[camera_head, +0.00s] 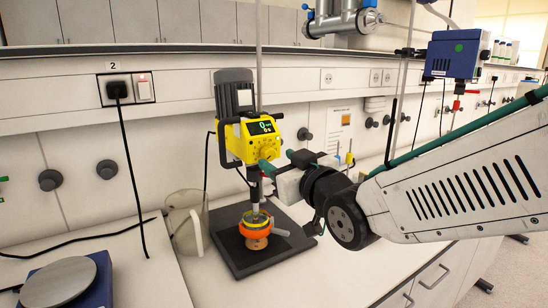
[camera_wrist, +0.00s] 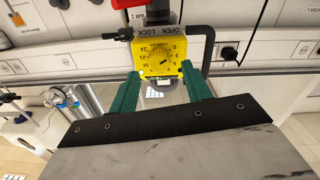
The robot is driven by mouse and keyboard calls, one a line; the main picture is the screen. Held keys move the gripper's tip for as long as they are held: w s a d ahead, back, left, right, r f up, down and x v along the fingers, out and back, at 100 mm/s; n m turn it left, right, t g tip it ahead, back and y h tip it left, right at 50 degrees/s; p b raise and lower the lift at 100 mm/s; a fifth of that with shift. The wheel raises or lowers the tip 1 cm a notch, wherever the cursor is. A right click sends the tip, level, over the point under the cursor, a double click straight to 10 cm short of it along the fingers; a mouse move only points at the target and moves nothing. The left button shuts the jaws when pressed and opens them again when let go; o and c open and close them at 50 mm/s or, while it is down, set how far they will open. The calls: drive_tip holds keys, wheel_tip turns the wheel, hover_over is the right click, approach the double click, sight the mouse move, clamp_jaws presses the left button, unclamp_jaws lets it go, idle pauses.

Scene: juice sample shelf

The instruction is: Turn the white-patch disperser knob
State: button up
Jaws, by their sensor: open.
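The disperser (camera_head: 246,135) is a yellow unit with a dark grey motor on top, a white patch on the motor and a lit green display reading 0. Its yellow knob (camera_head: 267,153) is on the front, below the display. In the wrist view the round, numbered knob (camera_wrist: 157,58) shows under the words OPEN LOCK. My gripper (camera_wrist: 160,72) is open, its two green fingers pointing at the knob from just below, one to each side. Whether they touch it cannot be told. In the head view my gripper (camera_head: 277,160) is right in front of the disperser's lower front.
An orange-and-yellow ringed vessel (camera_head: 256,226) stands under the disperser shaft on a black base plate (camera_head: 236,262). A clear jug (camera_head: 187,222) stands to its left. A blue scale (camera_head: 60,285) is at the front left. A blue box (camera_head: 455,55) is at upper right.

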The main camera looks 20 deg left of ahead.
sight(271, 155)
drive_tip(key=shift+x, duration=1.65)
drive_tip(key=c, duration=1)
drive_tip(key=shift+m, duration=0.4)
drive_tip(key=m, duration=0.5)
drive_tip(key=shift+d+m, duration=0.1)
drive_tip(key=shift+m, duration=0.2)
drive_tip(key=m, duration=0.5)
